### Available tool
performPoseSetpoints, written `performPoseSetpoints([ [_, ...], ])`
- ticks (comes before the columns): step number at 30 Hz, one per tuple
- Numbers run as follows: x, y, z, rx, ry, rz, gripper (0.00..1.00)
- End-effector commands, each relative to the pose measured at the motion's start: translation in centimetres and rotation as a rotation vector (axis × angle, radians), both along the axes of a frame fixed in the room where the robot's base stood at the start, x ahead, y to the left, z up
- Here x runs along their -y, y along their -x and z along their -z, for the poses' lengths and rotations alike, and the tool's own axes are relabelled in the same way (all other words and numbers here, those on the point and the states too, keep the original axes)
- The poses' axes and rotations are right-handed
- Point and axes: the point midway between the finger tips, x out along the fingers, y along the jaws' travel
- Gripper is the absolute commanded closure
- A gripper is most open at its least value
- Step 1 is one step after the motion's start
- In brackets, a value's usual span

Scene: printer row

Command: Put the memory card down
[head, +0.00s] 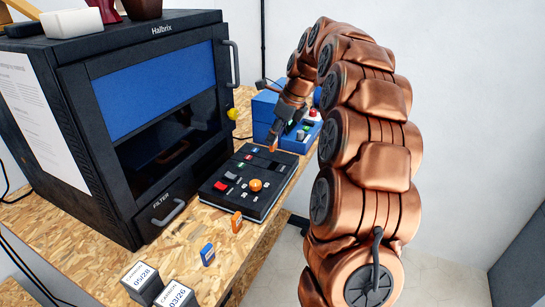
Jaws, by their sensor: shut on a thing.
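My gripper (276,137) is at the far end of my copper arm, above the back edge of the black control panel (232,208). It is shut on a small orange piece (273,149), which looks like the memory card; its details are too small to read. Whether the piece touches the panel cannot be told. A similar orange piece (237,221) stands on the wooden table in front of the panel. A small blue piece (208,254) stands nearer to me.
A large black printer (160,50) with a blue window fills the left. Blue boxes with a red button (312,112) stand behind my gripper. Two dated boxes (139,277) stand at the front of the table (105,245). Bare table lies between printer and boxes.

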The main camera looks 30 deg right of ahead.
Motion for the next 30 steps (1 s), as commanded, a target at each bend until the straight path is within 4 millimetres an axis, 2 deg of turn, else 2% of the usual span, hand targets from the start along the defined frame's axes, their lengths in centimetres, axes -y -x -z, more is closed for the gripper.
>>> performPoseSetpoints([
  [7,-0.1,0.0,3.2,-0.004,-0.002,-0.001,0.89],
  [14,0.1,0.1,4.5,-0.002,-0.002,0.002,0.89],
  [21,0.1,0.1,7.3,-0.004,-0.003,0.003,0.89],
  [30,0.2,0.1,7.8,0.0,-0.001,0.004,0.89],
])
